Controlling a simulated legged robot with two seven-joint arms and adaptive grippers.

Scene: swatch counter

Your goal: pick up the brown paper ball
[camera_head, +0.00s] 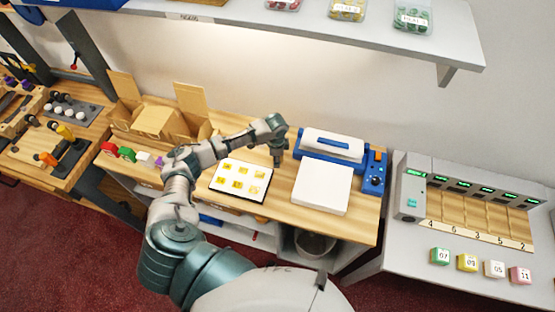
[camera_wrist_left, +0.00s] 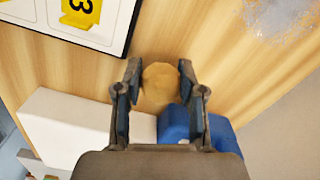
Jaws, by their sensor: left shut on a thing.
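The brown paper ball (camera_wrist_left: 160,82) is a tan, roundish lump between the two fingers of my left gripper (camera_wrist_left: 159,70) in the left wrist view. The fingers are shut on it from both sides, over the wooden counter. In the head view my left gripper (camera_head: 277,160) points down at the counter, between the swatch board and the blue-and-white machine. The ball cannot be made out there. My right gripper is in neither view.
The white swatch board (camera_head: 240,188) with yellow squares lies left of the gripper. A blue machine (camera_head: 330,147) with a white plate (camera_head: 322,187) stands right. An open cardboard box (camera_head: 160,120) is at the left. A shelf (camera_head: 300,25) overhangs the back.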

